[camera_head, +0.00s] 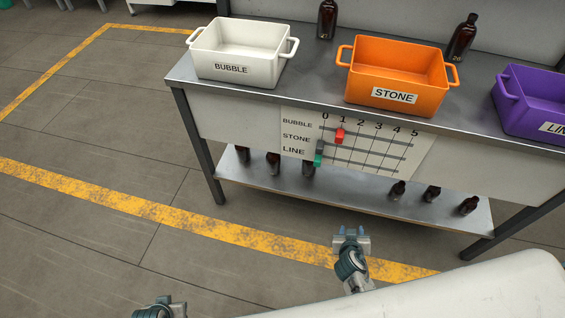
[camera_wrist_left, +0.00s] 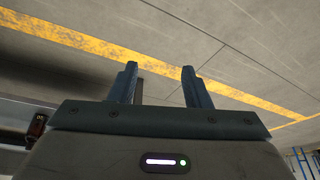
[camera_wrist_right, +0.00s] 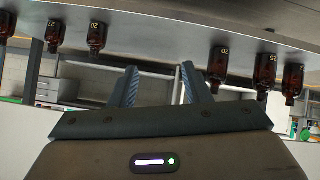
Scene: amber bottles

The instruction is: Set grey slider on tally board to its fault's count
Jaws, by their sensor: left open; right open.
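The tally board (camera_head: 385,165) is on the front of the bench, with rows BUBBLE, STONE and LINE and columns 0 to 5. The grey slider (camera_head: 320,146) appears at 0 on the STONE row. The red slider (camera_head: 340,136) is near 1 on the BUBBLE row. The green slider (camera_head: 318,160) is at 0 on the LINE row. My right gripper (camera_head: 351,240) is open and empty, below and apart from the board; its fingers show in the right wrist view (camera_wrist_right: 160,88). My left gripper (camera_wrist_left: 160,85) is open and empty over the floor, partly cut off in the head view.
A white BUBBLE bin (camera_head: 238,72), an orange STONE bin (camera_head: 393,105) and a purple LINE bin (camera_head: 530,120) stand on the bench top (camera_head: 310,95). Two amber bottles (camera_head: 327,18) (camera_head: 462,38) stand behind them. Several more bottles are on the lower shelf (camera_head: 345,195).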

